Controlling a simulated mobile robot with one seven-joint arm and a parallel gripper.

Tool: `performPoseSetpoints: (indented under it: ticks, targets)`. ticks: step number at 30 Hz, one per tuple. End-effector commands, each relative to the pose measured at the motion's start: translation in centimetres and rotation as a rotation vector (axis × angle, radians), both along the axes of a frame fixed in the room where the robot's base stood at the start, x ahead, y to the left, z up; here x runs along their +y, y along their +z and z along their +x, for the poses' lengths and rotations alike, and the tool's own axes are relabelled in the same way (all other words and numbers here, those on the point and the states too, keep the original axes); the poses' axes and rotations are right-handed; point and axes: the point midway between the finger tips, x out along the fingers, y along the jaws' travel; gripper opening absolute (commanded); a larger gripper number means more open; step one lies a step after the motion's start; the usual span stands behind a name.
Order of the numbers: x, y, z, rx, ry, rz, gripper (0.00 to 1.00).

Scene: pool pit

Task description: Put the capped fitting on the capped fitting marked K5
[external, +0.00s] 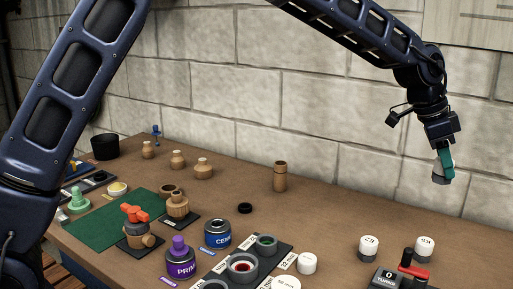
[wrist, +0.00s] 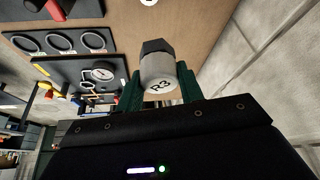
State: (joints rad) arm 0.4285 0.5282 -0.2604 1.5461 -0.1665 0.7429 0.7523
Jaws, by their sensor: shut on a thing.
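My gripper (external: 446,163) has green fingers and is shut on a capped fitting (wrist: 158,72), white with a dark hex end and marked R3 in the wrist view. In the external view the held fitting (external: 438,174) hangs well above the table, partly hidden by a finger. The capped fitting marked K5 (external: 425,246) stands upright on the table at the right, white on top and dark below. It is below my gripper and apart from the held fitting. A similar capped fitting (external: 368,246) stands to its left, its mark hard to read.
A red-handled valve (external: 412,264) on a dark gauge block is just in front of the K5 fitting. A plain white cap (external: 306,263) and a dark tray with rings (external: 285,250) are further left. The block wall (external: 300,110) rises behind the table.

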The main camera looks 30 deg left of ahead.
Motion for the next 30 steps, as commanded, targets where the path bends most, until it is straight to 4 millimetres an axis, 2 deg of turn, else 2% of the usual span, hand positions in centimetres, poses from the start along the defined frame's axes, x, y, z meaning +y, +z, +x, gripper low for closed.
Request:
performPoseSetpoints:
  ticks: [1, 12, 16, 23, 30]
  targets:
    - [0.0, -1.3, -0.1, 0.004, -0.001, 0.003, 0.14]
    - [0.0, -9.0, -0.1, 0.004, 0.000, 0.001, 0.14]
    - [0.0, -10.6, -0.1, 0.001, 0.000, 0.001, 0.14]
    - [0.0, -11.8, 0.0, 0.001, 0.001, 0.000, 0.14]
    - [0.0, -14.9, 0.0, 0.001, 0.000, 0.002, 0.14]
